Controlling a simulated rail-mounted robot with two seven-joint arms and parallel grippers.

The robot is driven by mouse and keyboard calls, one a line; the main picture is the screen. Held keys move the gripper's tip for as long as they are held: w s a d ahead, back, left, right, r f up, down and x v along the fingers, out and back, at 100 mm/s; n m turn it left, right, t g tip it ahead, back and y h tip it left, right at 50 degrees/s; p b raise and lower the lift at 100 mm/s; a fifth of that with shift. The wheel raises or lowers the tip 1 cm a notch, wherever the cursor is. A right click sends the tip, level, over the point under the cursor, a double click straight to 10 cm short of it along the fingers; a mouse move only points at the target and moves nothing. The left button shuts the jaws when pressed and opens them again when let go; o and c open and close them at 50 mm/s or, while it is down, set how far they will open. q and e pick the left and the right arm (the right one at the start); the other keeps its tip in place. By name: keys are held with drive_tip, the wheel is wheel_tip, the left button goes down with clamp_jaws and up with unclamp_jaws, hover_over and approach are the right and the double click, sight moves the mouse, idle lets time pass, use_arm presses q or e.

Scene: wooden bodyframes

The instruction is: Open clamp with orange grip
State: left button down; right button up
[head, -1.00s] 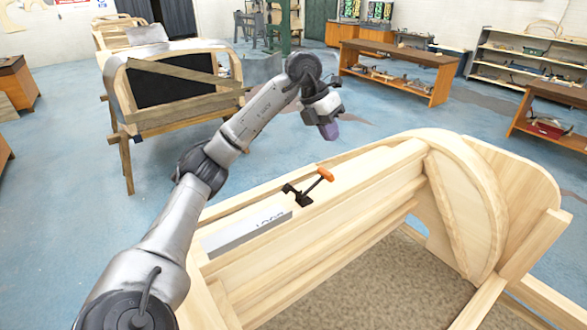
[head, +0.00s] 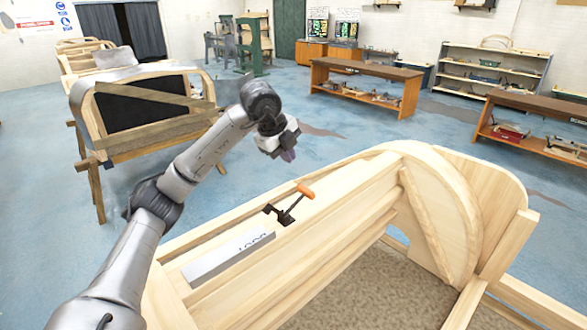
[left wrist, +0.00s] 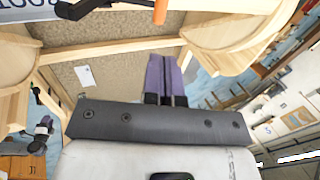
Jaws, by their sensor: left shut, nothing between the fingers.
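The clamp (head: 283,214) is dark metal and sits on the top rail of the near wooden bodyframe. Its lever slants up to the right and ends in an orange grip (head: 305,191). In the left wrist view the clamp (left wrist: 85,8) and its orange grip (left wrist: 160,12) show at the top edge, partly cut off. My left gripper (head: 289,155) hangs in the air beyond the clamp, apart from it. Its purple fingers (left wrist: 165,78) are closed together with nothing between them. My right gripper is not seen in the head view.
The near wooden bodyframe (head: 345,200) fills the lower right, with a grey lettered plate (head: 228,258) beside the clamp. Another bodyframe (head: 140,110) stands at the back left. Workbenches (head: 368,75) and shelves (head: 490,72) stand far back. Blue floor between is open.

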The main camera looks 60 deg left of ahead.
sight(304, 189)
use_arm(q)
drive_tip(key=x, duration=1.1)
drive_tip(key=shift+f, duration=0.1)
drive_tip(key=shift+p+x, duration=0.3)
drive_tip(key=shift+x, duration=0.65)
